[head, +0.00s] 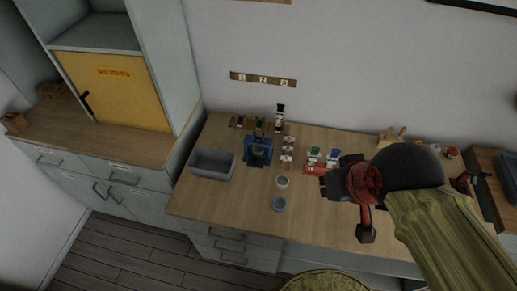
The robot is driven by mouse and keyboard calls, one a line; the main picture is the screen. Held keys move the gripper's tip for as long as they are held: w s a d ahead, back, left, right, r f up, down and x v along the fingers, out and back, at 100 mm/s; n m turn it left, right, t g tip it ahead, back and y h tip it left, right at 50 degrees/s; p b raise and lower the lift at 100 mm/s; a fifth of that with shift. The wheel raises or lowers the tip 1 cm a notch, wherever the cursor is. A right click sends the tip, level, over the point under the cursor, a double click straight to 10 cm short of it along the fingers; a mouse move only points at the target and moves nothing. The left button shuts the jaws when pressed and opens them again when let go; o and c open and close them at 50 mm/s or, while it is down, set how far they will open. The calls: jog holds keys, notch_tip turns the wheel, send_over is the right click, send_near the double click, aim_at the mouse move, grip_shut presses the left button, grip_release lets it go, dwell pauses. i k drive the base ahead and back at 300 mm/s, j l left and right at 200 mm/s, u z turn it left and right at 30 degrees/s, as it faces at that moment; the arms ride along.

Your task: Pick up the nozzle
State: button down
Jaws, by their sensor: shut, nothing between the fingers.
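I cannot pick out the nozzle with certainty; the items on the wooden counter (235,190) are too small to name surely. My gripper (335,186) is dark with red parts and hangs over the right half of the counter, in front of a small red block (314,169). It looks shut and empty. My gripper and arm hide part of the counter behind them. Small bottles with green (314,152) and blue (334,153) tops stand just left of and behind my gripper.
A yellow-door cabinet (117,88) stands at left. The front left counter is clear.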

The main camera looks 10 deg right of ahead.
aim_at(285, 157)
jog(key=i+j+z, duration=0.15)
jog(key=j+z, duration=0.15)
jog(key=j, duration=0.45)
jog(key=j+z, duration=0.3)
jog(key=j, duration=0.5)
